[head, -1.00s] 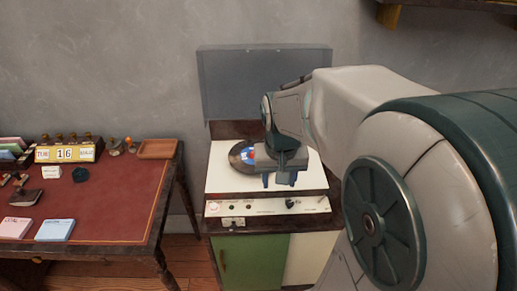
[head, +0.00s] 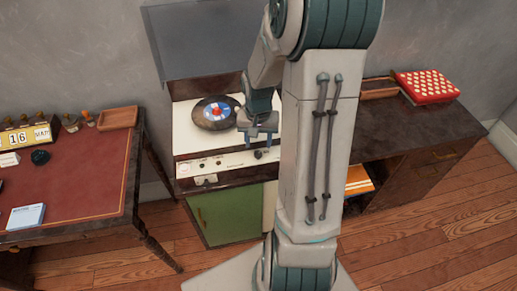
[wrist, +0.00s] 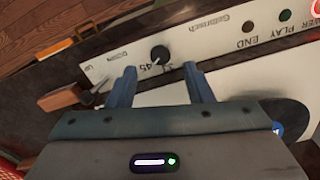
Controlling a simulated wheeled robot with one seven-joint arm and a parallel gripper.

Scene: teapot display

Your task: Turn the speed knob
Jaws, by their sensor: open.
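The speed knob (head: 258,154) is a small dark round knob on the white front panel of the record player (head: 183,142). In the wrist view the knob (wrist: 159,54) sits by the "45" and "33" marks, its pale pointer line towards the "45" side. My gripper (head: 257,139) is open and empty, pointing down over the front of the player. In the wrist view its two blue fingers (wrist: 160,76) straddle the knob's line, with the knob just beyond the tips and between them. I cannot tell its height above the panel.
A black record (head: 208,114) with a blue, white and red label lies on the deck beside my gripper. The raised grey lid (head: 205,40) stands behind. A red-topped desk (head: 85,185) is at left; a dark counter (head: 400,142) extends right.

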